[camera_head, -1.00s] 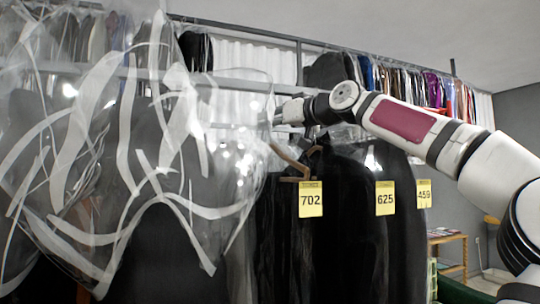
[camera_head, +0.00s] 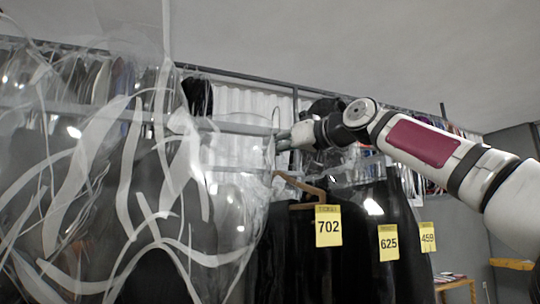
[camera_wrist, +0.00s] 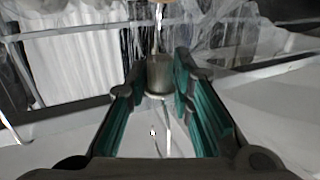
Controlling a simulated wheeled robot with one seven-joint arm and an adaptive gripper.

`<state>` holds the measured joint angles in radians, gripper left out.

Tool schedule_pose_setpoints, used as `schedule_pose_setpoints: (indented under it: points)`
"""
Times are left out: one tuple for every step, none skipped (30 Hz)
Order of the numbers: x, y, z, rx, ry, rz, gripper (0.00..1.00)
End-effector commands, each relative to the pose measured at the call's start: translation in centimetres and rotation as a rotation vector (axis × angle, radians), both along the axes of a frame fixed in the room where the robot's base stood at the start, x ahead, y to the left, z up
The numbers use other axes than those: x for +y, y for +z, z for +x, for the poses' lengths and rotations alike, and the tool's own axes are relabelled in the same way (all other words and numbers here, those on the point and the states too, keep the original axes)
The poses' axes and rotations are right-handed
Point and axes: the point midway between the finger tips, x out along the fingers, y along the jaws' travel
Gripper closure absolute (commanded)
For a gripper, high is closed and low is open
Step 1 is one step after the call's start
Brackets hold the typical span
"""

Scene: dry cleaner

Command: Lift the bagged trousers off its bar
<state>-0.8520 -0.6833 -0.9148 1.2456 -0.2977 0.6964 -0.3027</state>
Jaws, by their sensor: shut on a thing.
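My gripper (camera_head: 280,142) is up beside the clear hanging plastic, above the wooden hanger (camera_head: 308,190). In the wrist view the green-lined fingers (camera_wrist: 160,92) are shut on a thin pale piece, which looks like a hanger hook; a grey cylinder shows just beyond it. Dark clothes hang below the wooden hanger, with yellow tag 702 (camera_head: 328,226) in front. A large clear bag with white streaks (camera_head: 125,180) fills the left, with dark cloth inside. I cannot tell which garment the held hook belongs to, nor whether it is clear of its bar.
Yellow tags 625 (camera_head: 388,242) and 459 (camera_head: 428,237) hang on dark garments to the right. A grey rail (camera_head: 240,127) crosses behind the plastic. More clothes hang along the back. A small table (camera_head: 455,282) stands at the lower right.

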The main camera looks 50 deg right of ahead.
Motion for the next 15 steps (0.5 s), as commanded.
schedule_pose_setpoints:
  points:
    - [0.5,-0.1,-0.9,-0.002,-0.005,-0.002,1.00]
    - [0.7,-0.1,-1.5,-0.003,-0.006,-0.001,1.00]
    - [1.2,-0.1,-2.3,-0.003,-0.006,-0.002,1.00]
    - [1.6,-0.1,-2.8,-0.003,-0.006,-0.002,1.00]
    - [2.0,-0.1,-3.4,-0.003,-0.005,-0.002,1.00]
    - [2.4,-0.1,-4.3,-0.004,-0.005,-0.002,1.00]
    - [2.8,-0.1,-4.9,-0.004,-0.005,-0.001,1.00]
    - [3.2,-0.1,-5.4,-0.004,-0.005,-0.002,1.00]
    - [3.6,-0.1,-6.0,-0.002,-0.004,-0.002,1.00]
    - [3.9,-0.1,-6.6,-0.003,-0.005,-0.001,1.00]
    - [4.2,0.0,-7.1,-0.004,-0.004,-0.001,1.00]
    - [4.6,0.0,-7.8,-0.004,-0.003,-0.001,1.00]
    - [4.9,0.0,-8.2,-0.003,-0.003,0.000,1.00]
    - [5.2,0.0,-8.5,-0.004,-0.003,-0.002,1.00]
    - [5.5,0.0,-9.0,-0.004,-0.003,-0.001,1.00]
